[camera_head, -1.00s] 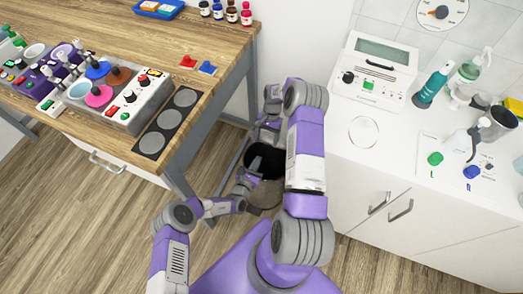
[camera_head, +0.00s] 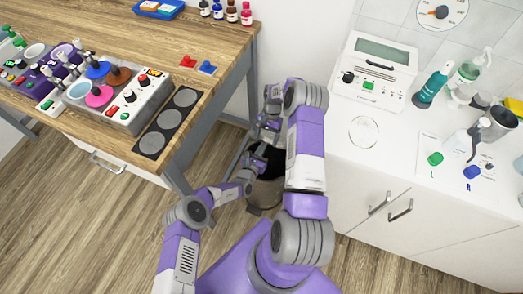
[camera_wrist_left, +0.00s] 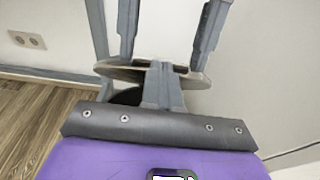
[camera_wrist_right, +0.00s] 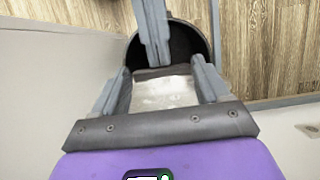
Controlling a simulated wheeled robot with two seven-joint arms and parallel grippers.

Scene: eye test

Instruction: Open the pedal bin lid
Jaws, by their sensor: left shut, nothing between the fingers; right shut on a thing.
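The pedal bin (camera_head: 266,192) stands on the floor between the desk and the white cabinet, partly hidden by my arms. Its dark open mouth shows in the right wrist view (camera_wrist_right: 190,42). The lid (camera_wrist_right: 165,93) is a pale plate, raised off the mouth; it shows nearly edge-on in the left wrist view (camera_wrist_left: 112,71).
A wooden desk (camera_head: 215,45) with instruments stands on the left; its grey legs (camera_head: 180,180) are close to the bin. A white cabinet (camera_head: 345,180) with a device and bottles stands on the right. Free wooden floor (camera_head: 85,220) lies at the front left.

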